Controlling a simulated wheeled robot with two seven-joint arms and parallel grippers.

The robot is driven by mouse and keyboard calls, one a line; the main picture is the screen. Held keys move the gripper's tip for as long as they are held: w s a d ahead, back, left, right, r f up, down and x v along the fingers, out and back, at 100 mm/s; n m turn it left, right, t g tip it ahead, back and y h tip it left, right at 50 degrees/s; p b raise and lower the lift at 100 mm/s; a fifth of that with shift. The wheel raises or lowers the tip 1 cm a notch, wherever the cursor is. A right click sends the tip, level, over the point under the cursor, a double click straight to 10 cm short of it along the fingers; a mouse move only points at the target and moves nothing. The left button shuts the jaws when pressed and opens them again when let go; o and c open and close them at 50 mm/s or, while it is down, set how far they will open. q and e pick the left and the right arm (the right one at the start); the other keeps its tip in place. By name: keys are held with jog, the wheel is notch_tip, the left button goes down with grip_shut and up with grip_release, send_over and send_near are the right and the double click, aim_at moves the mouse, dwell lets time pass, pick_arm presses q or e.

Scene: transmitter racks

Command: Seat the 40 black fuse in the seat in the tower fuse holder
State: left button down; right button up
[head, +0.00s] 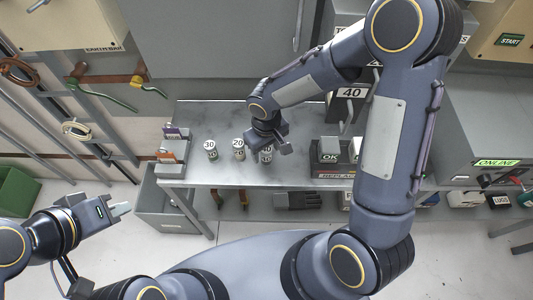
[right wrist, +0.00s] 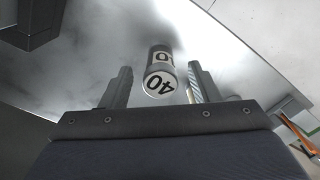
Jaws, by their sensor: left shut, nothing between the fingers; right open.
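The 40 black fuse (right wrist: 158,76) stands on the grey bench, its end marked 40 facing the right wrist camera. In that view it is between the two spread fingers of my right gripper (right wrist: 161,84), with gaps visible on both sides. In the head view the fuse (head: 266,156) is partly hidden under my right gripper (head: 276,147). My left gripper (head: 124,209) is shut and empty, off the bench at the left. A dark unit labelled 40 (head: 351,92) stands behind the bench, partly covered by my right arm; its seat cannot be made out.
Fuses marked 30 (head: 211,150) and 20 (head: 238,149) stand just left of the 40 fuse. A small rack (head: 172,150) is at the bench's left end. Boxes marked OK (head: 329,157) and REPLACE stand to the right. Bare bench (head: 205,115) lies behind the fuses.

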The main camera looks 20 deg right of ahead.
jog(key=shift+f, duration=0.35)
jog(key=shift+c, duration=0.5)
jog(key=c, duration=1)
